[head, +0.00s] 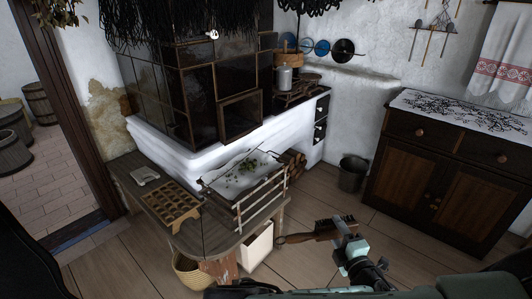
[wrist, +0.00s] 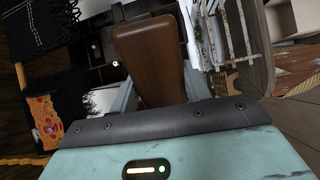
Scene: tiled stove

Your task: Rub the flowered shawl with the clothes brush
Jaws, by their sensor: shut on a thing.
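My gripper (head: 343,232) is at the lower right of the head view, low in front of the bench. It is shut on the clothes brush (head: 300,238), a brown wooden brush with dark bristles, held above the floor. In the wrist view the brush's brown wooden body (wrist: 150,60) stands between the fingers. Black fringed cloth (head: 180,20) hangs at the top of the head view, apart from the brush. In the wrist view, dark fringed cloth (wrist: 42,25) and an orange flowered patch (wrist: 45,122) show at the left; whether they are one shawl I cannot tell.
A wooden bench (head: 125,178) along the tiled stove (head: 195,85) carries a wooden grid mould (head: 172,205) and a railed rack (head: 262,200) with white cloth and greens. A basket (head: 190,272) stands below. A bucket (head: 352,174) and a dark cabinet (head: 430,175) are at right. Floor between is clear.

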